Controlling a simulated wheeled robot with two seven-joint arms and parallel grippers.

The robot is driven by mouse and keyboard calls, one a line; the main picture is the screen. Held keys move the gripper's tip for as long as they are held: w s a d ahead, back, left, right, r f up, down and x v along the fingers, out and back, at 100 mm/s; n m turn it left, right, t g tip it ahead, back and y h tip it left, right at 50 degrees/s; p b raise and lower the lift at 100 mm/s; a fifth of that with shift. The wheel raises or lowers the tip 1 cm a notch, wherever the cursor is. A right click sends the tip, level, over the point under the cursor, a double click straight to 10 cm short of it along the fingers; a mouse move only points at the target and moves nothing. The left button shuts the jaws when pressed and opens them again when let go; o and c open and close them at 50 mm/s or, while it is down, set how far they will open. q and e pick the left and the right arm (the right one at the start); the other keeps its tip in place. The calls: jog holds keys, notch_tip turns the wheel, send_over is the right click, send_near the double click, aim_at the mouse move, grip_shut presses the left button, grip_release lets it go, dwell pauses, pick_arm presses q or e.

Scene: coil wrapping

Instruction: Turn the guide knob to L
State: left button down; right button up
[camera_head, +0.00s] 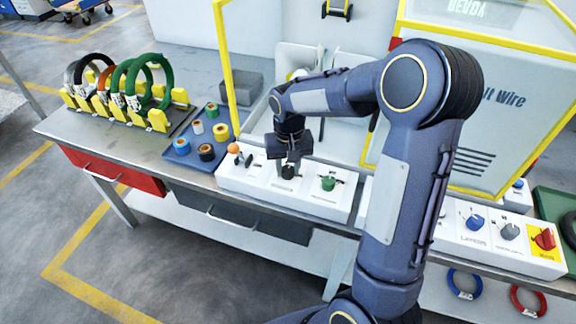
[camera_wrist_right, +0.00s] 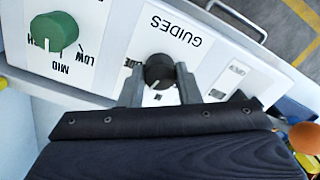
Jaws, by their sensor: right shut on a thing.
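The guide knob (camera_wrist_right: 158,68) is a round black knob on a white panel, below the printed word GUIDES, which reads upside down in the right wrist view. A light pointer mark on it faces roughly the bottom of that view. Some small lettering beside it is partly hidden by the fingers, and I cannot make out an L. In the head view the knob (camera_head: 288,172) sits under my right gripper (camera_head: 291,160). The right gripper's two fingers (camera_wrist_right: 159,84) are shut on the knob's sides. My left gripper is not in view.
A green knob (camera_wrist_right: 55,32) marked LOW, MID and HIGH is on the same control box (camera_head: 255,186). An orange ball lever (camera_head: 234,148) stands at its other end. A blue tray (camera_head: 184,150) of spools and a rack of coils (camera_head: 125,112) are to the left.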

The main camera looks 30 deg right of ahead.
aim_at(289, 169)
jog(key=o, duration=1)
jog(key=shift+r, duration=0.15)
notch_tip(289, 169, up, 7)
jog(key=shift+d, duration=0.1)
jog(key=shift+r, duration=0.3)
